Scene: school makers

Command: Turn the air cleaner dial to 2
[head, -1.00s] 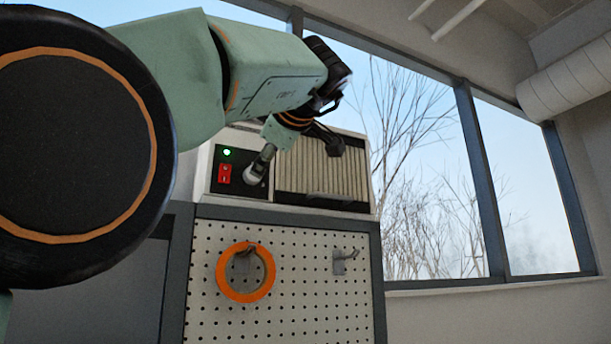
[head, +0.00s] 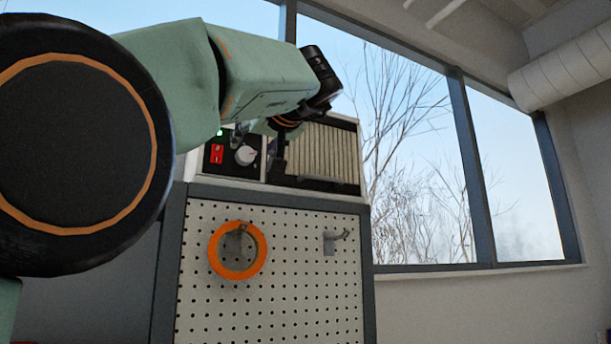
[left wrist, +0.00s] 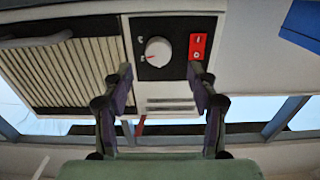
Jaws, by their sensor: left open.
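The air cleaner (head: 325,153) is a pale box with a ribbed grille, standing on top of a pegboard cabinet. Its white dial (head: 246,155) sits on a black panel beside a red switch (head: 216,154). The dial (left wrist: 158,52) also shows in the left wrist view, where the picture is upside down; its numbers are too small to read. My left gripper (head: 258,148) is in front of the panel, partly hidden by its own wrist. In the left wrist view the left gripper (left wrist: 160,77) is open, its fingers apart on either side of the dial, with nothing between them. My right gripper is not in view.
An orange ring (head: 238,250) hangs on the pegboard (head: 290,275) below the air cleaner, with an empty metal hook (head: 331,242) to its right. Windows are behind. A blue object (left wrist: 303,25) shows at the edge of the left wrist view.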

